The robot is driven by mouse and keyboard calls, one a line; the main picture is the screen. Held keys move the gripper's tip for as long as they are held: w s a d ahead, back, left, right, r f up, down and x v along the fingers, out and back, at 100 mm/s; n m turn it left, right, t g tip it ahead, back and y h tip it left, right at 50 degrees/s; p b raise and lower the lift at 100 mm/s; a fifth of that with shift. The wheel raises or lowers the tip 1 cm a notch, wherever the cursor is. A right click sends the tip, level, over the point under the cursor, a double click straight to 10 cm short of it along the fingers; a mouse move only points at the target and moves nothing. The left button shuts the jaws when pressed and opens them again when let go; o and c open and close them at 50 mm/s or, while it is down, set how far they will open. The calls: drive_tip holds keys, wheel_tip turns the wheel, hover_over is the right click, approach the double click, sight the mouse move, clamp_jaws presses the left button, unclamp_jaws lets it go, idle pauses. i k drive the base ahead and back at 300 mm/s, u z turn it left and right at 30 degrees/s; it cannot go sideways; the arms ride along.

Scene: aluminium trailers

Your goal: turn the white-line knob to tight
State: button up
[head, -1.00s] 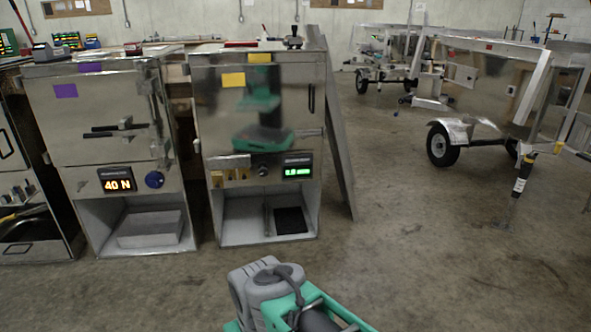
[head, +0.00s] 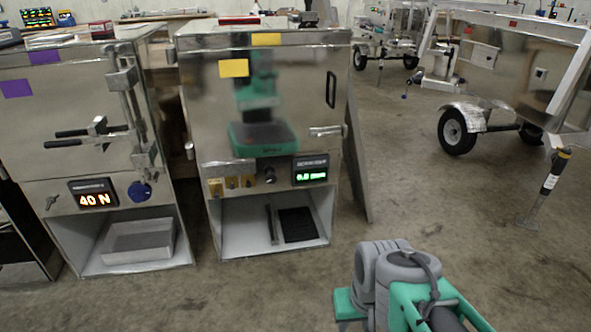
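A small black knob (head: 269,175) sits on the front of the middle steel cabinet (head: 290,95), left of a green-lit display (head: 310,170). A white line on it is too small to make out. A larger blue knob (head: 139,192) sits on the left cabinet (head: 80,160), right of a display reading 40 N (head: 93,194). I cannot tell from this view which knob bears a white line. My grey and green arm shows at the bottom right, on the near side of the cabinets and apart from them. My gripper's fingers are not in view.
Clamps with black handles (head: 90,130) stick out from the left cabinet. A panel (head: 355,150) leans at the middle cabinet's right side. Open floor (head: 440,215) lies to the right, before the trailers (head: 510,70).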

sight(271, 179)
drive_tip(key=u, duration=0.2)
drive_tip(key=i, duration=0.75)
drive_tip(key=u, duration=0.75)
drive_tip(key=i, duration=0.4)
drive_tip(key=u, duration=0.4)
